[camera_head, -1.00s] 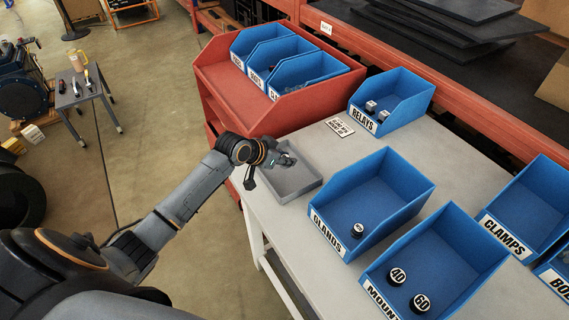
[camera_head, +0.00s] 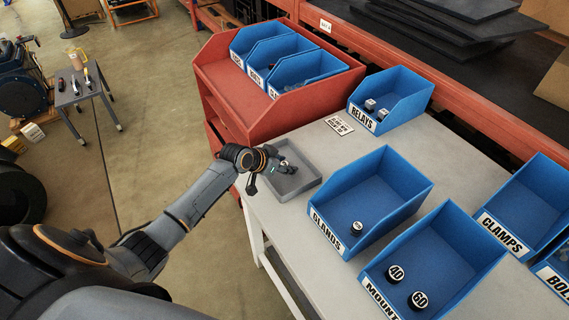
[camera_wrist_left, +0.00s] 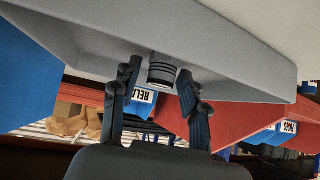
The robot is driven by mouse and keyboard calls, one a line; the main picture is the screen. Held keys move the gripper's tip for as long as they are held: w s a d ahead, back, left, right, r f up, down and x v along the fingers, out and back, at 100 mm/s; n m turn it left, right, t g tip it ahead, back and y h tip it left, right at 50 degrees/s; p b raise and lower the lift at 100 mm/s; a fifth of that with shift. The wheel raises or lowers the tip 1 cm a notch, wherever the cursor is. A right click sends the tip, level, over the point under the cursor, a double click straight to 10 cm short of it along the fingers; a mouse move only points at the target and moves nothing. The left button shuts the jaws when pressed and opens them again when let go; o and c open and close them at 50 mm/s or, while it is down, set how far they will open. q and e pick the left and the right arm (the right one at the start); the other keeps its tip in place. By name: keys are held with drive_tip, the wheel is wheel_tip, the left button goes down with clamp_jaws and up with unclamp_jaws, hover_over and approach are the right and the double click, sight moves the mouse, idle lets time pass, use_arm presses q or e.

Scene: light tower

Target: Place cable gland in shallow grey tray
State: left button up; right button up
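The cable gland (camera_wrist_left: 162,70) is a small dark ribbed cylinder with a grey part. It shows in the left wrist view between the fingers of my left gripper (camera_wrist_left: 162,86), against the shallow grey tray. The fingers stand apart, with a narrow gap on each side of the gland. In the head view my left gripper (camera_head: 285,167) reaches low over the shallow grey tray (camera_head: 306,187), and the gland is too small to make out clearly there. The GLANDS bin (camera_head: 400,182) holds another dark gland (camera_head: 357,228). My right gripper is not in view.
A red bin rack (camera_head: 222,83) with small blue bins stands behind the tray. The RELAYS bin (camera_head: 407,93) and a label plate (camera_head: 339,125) are to its right. The MOUNT bin (camera_head: 455,245) and CLAMPS bin (camera_head: 535,205) stand farther right on the pale table (camera_head: 465,145).

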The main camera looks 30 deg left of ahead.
use_arm(q)
drive_tip(key=shift+r, duration=0.1)
drive_tip(key=shift+r, duration=0.2)
drive_tip(key=shift+s+a+r, duration=0.15)
drive_tip(key=shift+s, duration=0.15)
drive_tip(key=v, duration=1.1)
